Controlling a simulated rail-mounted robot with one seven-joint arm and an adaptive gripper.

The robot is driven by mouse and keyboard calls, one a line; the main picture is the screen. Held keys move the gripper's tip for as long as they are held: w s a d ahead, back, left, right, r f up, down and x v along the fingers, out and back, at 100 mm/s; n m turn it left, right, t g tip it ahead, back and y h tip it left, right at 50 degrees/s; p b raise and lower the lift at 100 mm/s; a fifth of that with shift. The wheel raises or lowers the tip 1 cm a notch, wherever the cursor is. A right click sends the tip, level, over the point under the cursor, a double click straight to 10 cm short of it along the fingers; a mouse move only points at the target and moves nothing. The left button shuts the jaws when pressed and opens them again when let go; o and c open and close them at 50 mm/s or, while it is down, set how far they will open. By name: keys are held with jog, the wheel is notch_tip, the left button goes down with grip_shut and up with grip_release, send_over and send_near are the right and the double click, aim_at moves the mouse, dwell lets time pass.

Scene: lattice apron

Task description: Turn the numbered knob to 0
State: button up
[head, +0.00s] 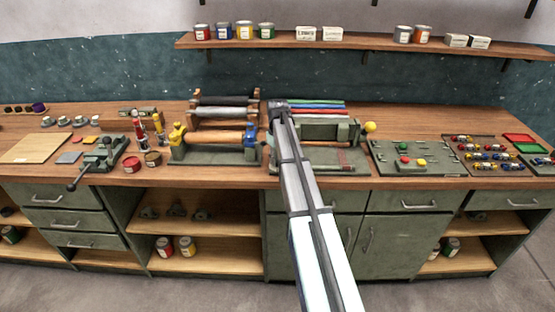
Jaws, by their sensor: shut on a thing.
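My arm reaches from the bottom of the head view to the rollers at the middle of the bench. My gripper (277,106) is at its far end, small and mostly hidden by the arm. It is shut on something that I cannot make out. I cannot pick out a numbered knob or read any number. A roller press (183,155) with a yellow knob (178,130) and a blue knob (249,135) stands just left of the arm. A green press (330,131) with a yellow ball handle (370,127) stands right of it, partly covered by the arm.
Rollers (225,101) stand on a rack behind the left press. A vise (105,152) and red cans (132,164) are to the left. A green board (425,160) and trays of small parts (488,155) are to the right. A wall shelf (370,46) holds cans and boxes.

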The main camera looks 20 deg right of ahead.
aim_at(277, 160)
dwell(0.5)
jog(key=o, duration=0.9)
jog(key=shift+c, duration=0.2)
jog(key=shift+r, duration=0.15)
notch_tip(277, 160, up, 12)
